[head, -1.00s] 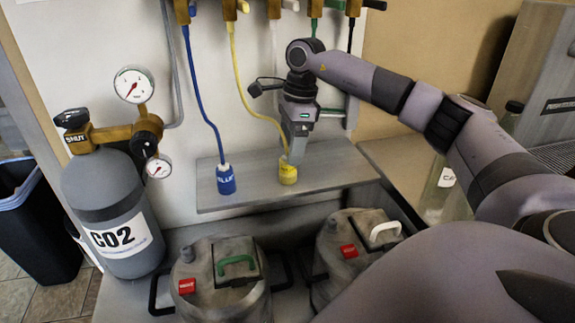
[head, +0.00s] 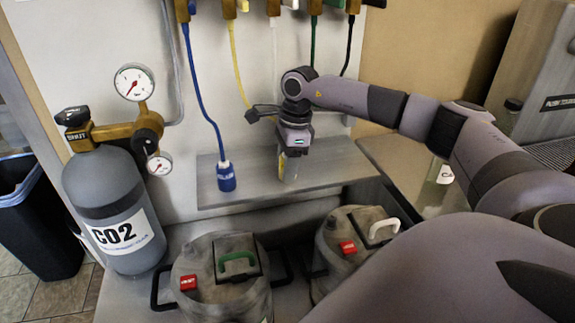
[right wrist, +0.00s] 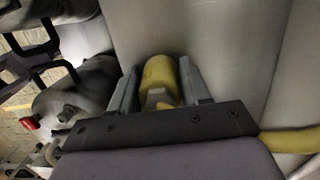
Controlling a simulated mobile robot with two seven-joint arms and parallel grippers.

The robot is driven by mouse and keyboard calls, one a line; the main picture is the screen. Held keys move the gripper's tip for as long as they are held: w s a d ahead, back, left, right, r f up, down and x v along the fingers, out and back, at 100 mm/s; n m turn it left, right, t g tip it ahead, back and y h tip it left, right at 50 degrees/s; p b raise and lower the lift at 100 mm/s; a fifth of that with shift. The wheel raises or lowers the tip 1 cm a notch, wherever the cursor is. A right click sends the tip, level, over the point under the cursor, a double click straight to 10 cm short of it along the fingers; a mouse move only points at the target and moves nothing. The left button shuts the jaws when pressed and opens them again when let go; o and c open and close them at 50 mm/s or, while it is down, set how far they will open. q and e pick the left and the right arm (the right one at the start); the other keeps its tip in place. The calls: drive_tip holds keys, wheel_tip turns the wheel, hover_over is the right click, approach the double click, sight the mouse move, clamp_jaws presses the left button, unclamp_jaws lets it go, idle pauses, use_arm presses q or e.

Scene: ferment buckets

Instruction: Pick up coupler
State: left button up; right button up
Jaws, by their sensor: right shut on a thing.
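The yellow coupler (right wrist: 160,76) sits between the two fingers of my right gripper (right wrist: 158,88) in the right wrist view, and the fingers are shut on it. In the head view my right gripper (head: 290,165) points down over the grey shelf, and only a sliver of the yellow coupler (head: 281,163) shows beside the fingers. A yellow hose (head: 234,62) runs from the wall down behind the gripper. A blue coupler (head: 226,177) on a blue hose stands upright on the shelf to the left. My left gripper is not in view.
The grey shelf (head: 255,188) is clear between the couplers. Two lidded buckets stand below it, one with a green handle (head: 237,263), one with a white handle (head: 384,229). A CO2 cylinder (head: 115,210) with gauges stands left. Several hoses hang from wall valves.

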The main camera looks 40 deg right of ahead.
wheel_tip(320, 180, up, 3)
drive_tip(key=shift+w+r+b, duration=0.1)
drive_tip(key=shift+r+b, duration=0.05)
drive_tip(key=shift+b, duration=0.15)
drive_tip(key=s+a+b, duration=0.1)
drive_tip(key=s+a, duration=0.3)
drive_tip(key=s, duration=0.4)
drive_tip(key=s+a+b, duration=0.2)
drive_tip(key=s+a, duration=0.2)
drive_tip(key=s, duration=0.4)
drive_tip(key=shift+a+b, duration=0.3)
drive_tip(key=shift+a, duration=0.05)
drive_tip(key=shift+r, duration=0.1)
